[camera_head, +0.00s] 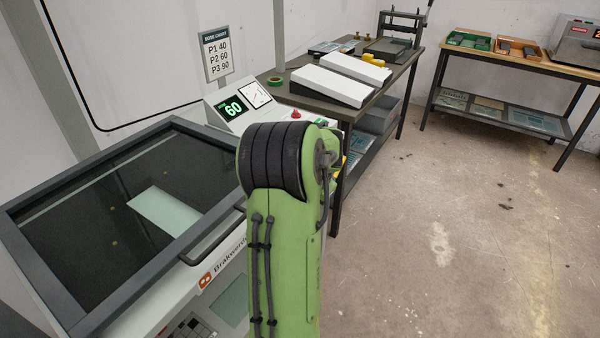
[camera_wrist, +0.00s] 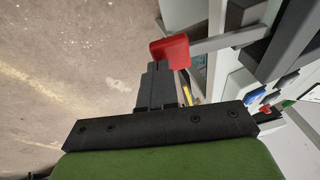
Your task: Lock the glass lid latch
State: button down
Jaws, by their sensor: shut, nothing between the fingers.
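The glass lid (camera_head: 110,195) in its dark frame lies down over the machine in the head view, with a pale plate (camera_head: 165,212) under the glass. A dark bar handle (camera_head: 208,248) is at its front edge. In the wrist view, the latch shows as a grey metal lever (camera_wrist: 225,42) with a red knob (camera_wrist: 170,52) at its end. My gripper (camera_wrist: 157,68) is shut and empty, with its fingertips right by the red knob. I cannot tell whether they touch. My green arm hides the gripper and latch in the head view.
The machine's panel (camera_head: 236,108) shows 60, with a red button (camera_head: 296,114) beside it. A dark workbench (camera_head: 290,92) with white sloped boxes stands behind my arm. A wooden-topped table (camera_head: 500,60) stands at the back right. The floor (camera_head: 450,240) on the right is clear.

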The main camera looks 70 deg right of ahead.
jog(key=s+a+r+p, duration=0.3)
jog(key=s+r, duration=0.3)
jog(key=r, duration=0.4)
jog(key=shift+s+a+r, duration=0.15)
jog(key=shift+s+a, duration=0.25)
jog(key=shift+a, duration=0.1)
